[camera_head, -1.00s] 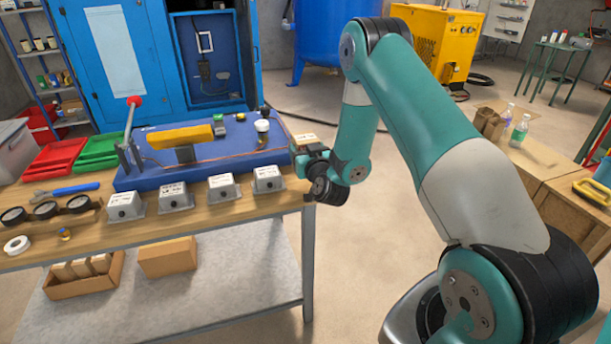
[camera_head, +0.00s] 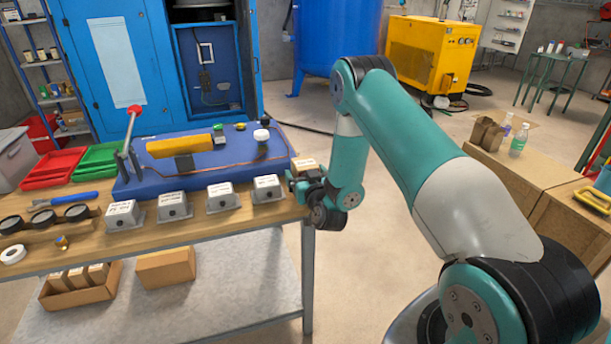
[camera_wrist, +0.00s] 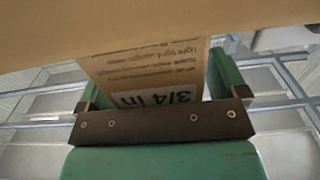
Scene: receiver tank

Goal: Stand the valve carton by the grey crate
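The valve carton (camera_head: 304,163) is a small tan box at the right end of the workbench, held in my gripper (camera_head: 297,178). In the wrist view the carton (camera_wrist: 150,75) fills the space between the green fingers of my gripper (camera_wrist: 158,88), and its printed label reads "3/4 in". The fingers are closed on its sides. Much of the carton is hidden by the gripper in the head view. A grey crate (camera_head: 14,158) stands at the far left of the bench, partly cut off by the picture edge, well away from my gripper.
A red tray (camera_head: 52,168) and a green tray (camera_head: 100,157) lie right of the crate. A blue board (camera_head: 135,182) with a yellow tool and a red-knobbed lever fills the bench middle. Several grey labelled boxes (camera_head: 172,206) line the front. Gauges (camera_head: 43,219) sit at left.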

